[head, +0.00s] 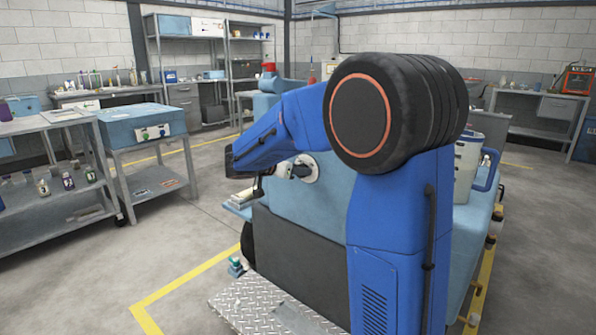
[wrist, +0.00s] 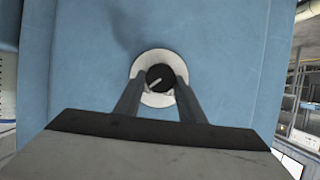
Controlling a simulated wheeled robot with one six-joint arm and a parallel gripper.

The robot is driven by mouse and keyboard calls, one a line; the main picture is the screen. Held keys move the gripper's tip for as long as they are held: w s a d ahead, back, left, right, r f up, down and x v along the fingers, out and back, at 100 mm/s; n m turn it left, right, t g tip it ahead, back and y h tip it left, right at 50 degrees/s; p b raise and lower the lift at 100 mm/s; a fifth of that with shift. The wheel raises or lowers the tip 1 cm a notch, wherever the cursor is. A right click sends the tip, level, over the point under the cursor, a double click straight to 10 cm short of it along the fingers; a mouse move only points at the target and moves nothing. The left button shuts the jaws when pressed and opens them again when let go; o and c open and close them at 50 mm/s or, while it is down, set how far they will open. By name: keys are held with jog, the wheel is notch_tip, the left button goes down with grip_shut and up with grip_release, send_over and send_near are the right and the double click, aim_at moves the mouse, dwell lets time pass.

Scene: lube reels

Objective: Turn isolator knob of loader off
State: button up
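The loader (head: 330,200) is a light-blue machine body in front of me, partly hidden behind my blue arm. Its isolator knob (wrist: 160,77) is a round black knob with a pale pointer bar, slanted from lower left to upper right. It sits on a white round plate (wrist: 151,96), which also shows on the loader's side in the head view (head: 311,170). My gripper (wrist: 159,79) is open, facing the plate, with one dark finger on each side of the knob. Small gaps seem to show between fingers and knob; contact cannot be told. In the head view the knob is hard to make out.
A diamond-plate step (head: 262,305) lies at the loader's near side. A blue cabinet (head: 146,125) on a grey stand and a shelf cart (head: 60,215) with small bottles stand to the left. Grey floor with yellow lines is clear between them and the loader.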

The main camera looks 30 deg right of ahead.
jog(key=shift+c, duration=1.3)
jog(key=shift+w+a+f+n+g+h, duration=0.15)
jog(key=shift+n+g+h, duration=0.75)
jog(key=shift+n, duration=1.35)
jog(key=shift+w+f+n+g+h, duration=0.25)
jog(key=shift+n+g+h, duration=0.65)
jog(key=shift+n, duration=1.4)
jog(key=shift+w+a+f+n+g+h, duration=0.15)
jog(key=shift+n+g+h, duration=0.7)
jog(key=shift+n, duration=1.4)
jog(key=shift+f, duration=0.1)
jog(key=o, duration=1)
